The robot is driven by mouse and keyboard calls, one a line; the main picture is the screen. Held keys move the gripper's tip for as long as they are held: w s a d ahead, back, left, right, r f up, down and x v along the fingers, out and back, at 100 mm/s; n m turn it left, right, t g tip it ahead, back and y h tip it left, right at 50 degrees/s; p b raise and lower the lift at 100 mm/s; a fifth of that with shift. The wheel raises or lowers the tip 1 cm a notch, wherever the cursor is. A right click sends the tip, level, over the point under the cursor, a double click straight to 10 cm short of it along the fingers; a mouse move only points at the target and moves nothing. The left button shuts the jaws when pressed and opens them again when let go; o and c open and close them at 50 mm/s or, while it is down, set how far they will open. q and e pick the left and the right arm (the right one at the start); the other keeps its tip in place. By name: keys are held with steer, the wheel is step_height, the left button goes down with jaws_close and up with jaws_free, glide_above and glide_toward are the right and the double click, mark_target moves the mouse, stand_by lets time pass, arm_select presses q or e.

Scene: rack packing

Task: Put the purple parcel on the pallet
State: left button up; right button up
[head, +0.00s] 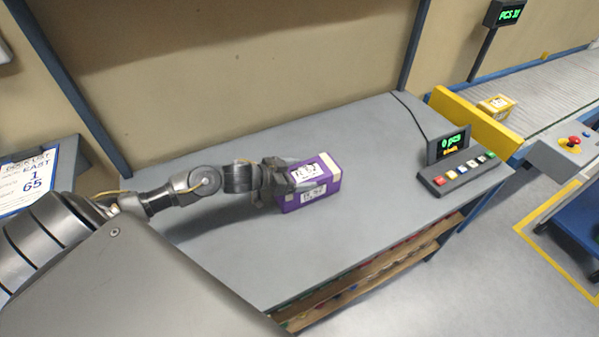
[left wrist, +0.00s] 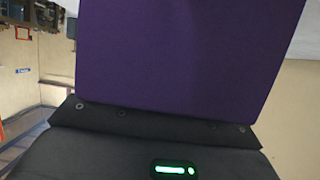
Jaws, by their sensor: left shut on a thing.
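The purple parcel (head: 309,196) is a box with white labels and pale tape at its corners. In the head view it is over the middle of the grey workbench (head: 370,240). My left gripper (head: 288,181) is shut on the parcel's left end. I cannot tell whether the parcel touches the bench top or is just above it. In the left wrist view the parcel (left wrist: 185,55) fills the upper middle as a plain purple face close to the gripper. My right gripper is not in view. No pallet can be made out.
A button panel (head: 458,174) with a small green-lit display (head: 448,145) stands at the bench's right end. A yellow barrier (head: 475,120) stands behind it, beside a roller conveyor (head: 545,95) carrying a small yellow parcel (head: 496,106). The bench top between purple parcel and panel is clear.

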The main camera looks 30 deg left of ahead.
arm_select(q)
steer(key=shift+r, duration=0.1)
steer(key=o, duration=1.7)
steer(key=shift+f, duration=0.2)
steer(key=shift+s+r, duration=0.15)
steer(key=shift+r, duration=0.05)
steer(key=b+v, duration=0.1)
steer(key=v, duration=1)
steer(key=shift+s+a+r, duration=0.15)
steer(key=shift+s+r, duration=0.05)
steer(key=shift+s, duration=0.1)
